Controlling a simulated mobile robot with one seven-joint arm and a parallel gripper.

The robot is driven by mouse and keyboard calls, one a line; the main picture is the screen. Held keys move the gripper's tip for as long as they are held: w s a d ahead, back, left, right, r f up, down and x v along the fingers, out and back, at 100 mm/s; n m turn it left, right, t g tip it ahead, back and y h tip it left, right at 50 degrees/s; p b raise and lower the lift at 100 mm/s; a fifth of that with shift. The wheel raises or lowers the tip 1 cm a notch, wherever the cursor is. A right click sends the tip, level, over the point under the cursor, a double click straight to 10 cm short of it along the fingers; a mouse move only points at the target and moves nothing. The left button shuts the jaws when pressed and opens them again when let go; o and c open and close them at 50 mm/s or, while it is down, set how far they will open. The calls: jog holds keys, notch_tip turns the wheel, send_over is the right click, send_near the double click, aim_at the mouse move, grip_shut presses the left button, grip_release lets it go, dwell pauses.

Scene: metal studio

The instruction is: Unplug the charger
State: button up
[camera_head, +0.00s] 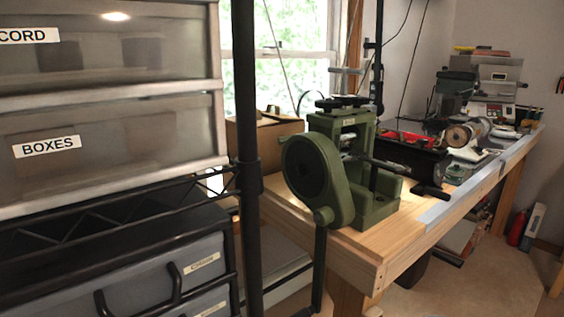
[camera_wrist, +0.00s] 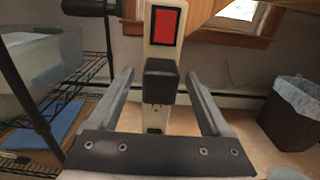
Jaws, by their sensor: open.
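The charger (camera_wrist: 161,80) is a dark block on the front of a pale upright power strip (camera_wrist: 163,53) in the wrist view. A red switch (camera_wrist: 165,22) sits above it on the strip. The charger appears seated against the strip, with socket holes below it. My gripper (camera_wrist: 159,75) is open, with one finger on each side of the charger and a visible gap on both sides. How deep the fingertips reach is hard to tell. I cannot make out the charger, strip or gripper in the head view.
In the wrist view, a wire shelf (camera_wrist: 75,95) stands left and a waste bin (camera_wrist: 294,108) right. A wooden edge (camera_wrist: 205,32) is close above. In the head view, a workbench (camera_head: 350,245) carries a green machine (camera_head: 330,165); labelled drawers (camera_head: 110,140) stand left.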

dwell(0.7)
grip_shut()
dwell(0.4)
jog(key=p+v, duration=0.1)
jog(key=v, duration=0.5)
dwell(1.0)
